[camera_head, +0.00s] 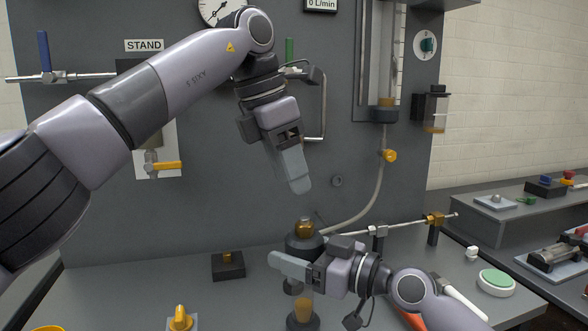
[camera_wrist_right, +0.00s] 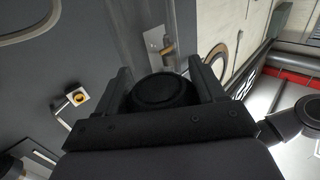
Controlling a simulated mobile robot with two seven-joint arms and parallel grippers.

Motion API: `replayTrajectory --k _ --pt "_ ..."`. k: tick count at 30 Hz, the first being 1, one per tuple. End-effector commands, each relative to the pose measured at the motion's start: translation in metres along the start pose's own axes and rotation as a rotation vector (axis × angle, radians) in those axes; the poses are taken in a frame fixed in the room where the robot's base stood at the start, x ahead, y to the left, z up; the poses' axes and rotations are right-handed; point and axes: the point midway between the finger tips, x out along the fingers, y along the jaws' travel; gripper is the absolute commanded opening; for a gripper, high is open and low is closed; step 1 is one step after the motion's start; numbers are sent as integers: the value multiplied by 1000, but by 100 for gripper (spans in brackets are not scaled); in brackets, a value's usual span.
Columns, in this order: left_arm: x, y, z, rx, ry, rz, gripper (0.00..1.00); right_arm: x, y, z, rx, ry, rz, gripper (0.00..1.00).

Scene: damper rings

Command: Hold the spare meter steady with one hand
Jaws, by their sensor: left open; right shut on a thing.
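The spare meter (camera_head: 305,243) stands upright on the bench, with a brass fitting on top, a dark collar, an amber tube and a dark base. My right gripper (camera_head: 290,266) is shut on its upper part, and its fingers hide the middle. In the right wrist view the dark round end of the meter (camera_wrist_right: 160,92) sits between the two fingers of my right gripper (camera_wrist_right: 166,85). My left gripper (camera_head: 297,172) is open and empty, pointing down above the meter, apart from it.
A grey panel (camera_head: 90,200) rises behind, with a mounted tube (camera_head: 385,60) and a hose (camera_head: 377,185) curving down behind the meter. A black block with a brass peg (camera_head: 228,266) is left of the meter.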

Motion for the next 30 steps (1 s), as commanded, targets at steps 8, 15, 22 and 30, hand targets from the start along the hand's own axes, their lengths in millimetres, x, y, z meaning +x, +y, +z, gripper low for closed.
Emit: replayTrajectory --k 8,15,22,30 --pt "-2 -11 1 -308 -7 128 55 0 0 0 1 -1 -1 23" --pt "-4 -20 1 -523 -50 209 55 0 0 0 1 -1 -1 23" --pt "-5 -23 1 -611 -77 237 55 0 0 0 1 -1 -1 23" --pt "-5 -24 1 -618 -79 238 55 0 0 0 1 -1 -1 23"
